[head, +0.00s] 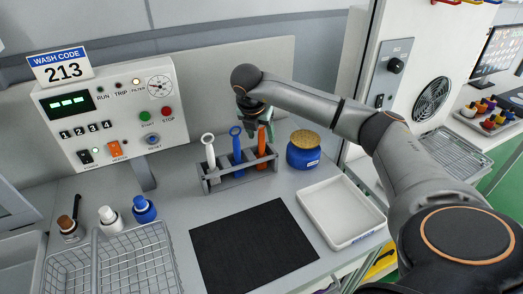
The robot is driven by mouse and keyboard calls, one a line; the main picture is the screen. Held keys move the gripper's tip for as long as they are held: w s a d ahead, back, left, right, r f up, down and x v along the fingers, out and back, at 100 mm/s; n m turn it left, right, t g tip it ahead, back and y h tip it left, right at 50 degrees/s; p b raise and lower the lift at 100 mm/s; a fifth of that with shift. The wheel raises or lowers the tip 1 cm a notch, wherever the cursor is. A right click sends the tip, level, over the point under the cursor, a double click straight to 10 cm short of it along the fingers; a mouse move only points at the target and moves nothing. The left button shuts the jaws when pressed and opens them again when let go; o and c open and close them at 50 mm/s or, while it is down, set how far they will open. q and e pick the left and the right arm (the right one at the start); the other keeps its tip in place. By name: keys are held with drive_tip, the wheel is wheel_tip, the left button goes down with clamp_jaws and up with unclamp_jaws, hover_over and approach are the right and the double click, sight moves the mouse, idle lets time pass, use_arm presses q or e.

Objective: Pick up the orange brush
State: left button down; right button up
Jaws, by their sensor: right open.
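The orange brush (261,142) stands upright in the right end of a grey rack (237,179). A white brush (209,152) and a blue brush (236,146) stand in the same rack to its left; both have ring-shaped tops. My right gripper (257,127) is open and points down at the top of the orange brush, its fingers around or just beside it. The brush's upper end is partly hidden by the gripper, and I cannot tell whether they touch. My left gripper is not in view.
A blue jar with a cork-like lid (304,151) stands close right of the rack. A black mat (250,246) and a white tray (342,210) lie in front. A control panel (110,112) stands behind left. A wire basket (112,262) and small bottles (144,209) are at left.

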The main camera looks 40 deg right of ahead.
sight(262, 145)
drive_tip(key=x, duration=0.3)
drive_tip(key=shift+f, duration=0.2)
drive_tip(key=shift+a, duration=0.1)
clamp_jaws()
idle(0.3)
